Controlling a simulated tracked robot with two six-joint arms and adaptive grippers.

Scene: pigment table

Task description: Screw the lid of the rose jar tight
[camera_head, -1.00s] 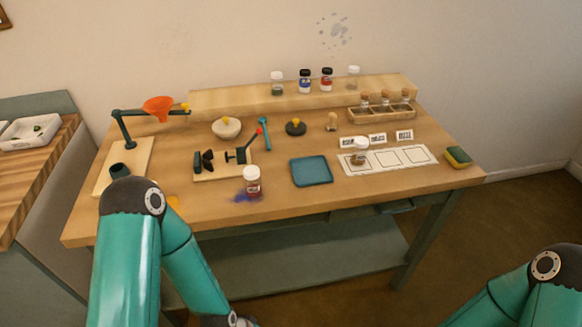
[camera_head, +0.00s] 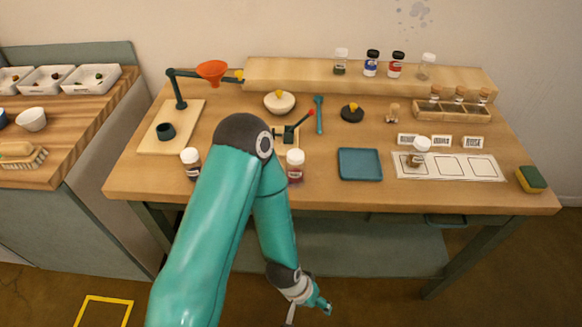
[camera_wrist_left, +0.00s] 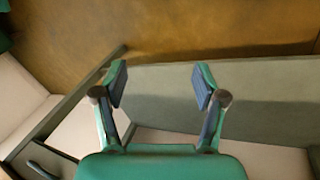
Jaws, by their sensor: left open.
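A jar with a white lid and reddish contents (camera_head: 295,166) stands upright near the front edge of the table. It looks like the rose jar, but its label is too small to read. Its lid (camera_head: 295,156) sits on top; I cannot tell how tight it is. My left gripper (camera_head: 308,309) hangs low in front of the table, well below and apart from the jar. In the left wrist view the gripper (camera_wrist_left: 158,86) has its fingers spread, with nothing between them. My right gripper is not in view.
Another white-lidded jar (camera_head: 190,164) stands at the left front. A third jar (camera_head: 418,153) is on the white card strip (camera_head: 482,168). A blue tray (camera_head: 360,164) lies between. My left arm hides part of the clamp stand (camera_head: 287,133). A sponge (camera_head: 531,179) lies at the right edge.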

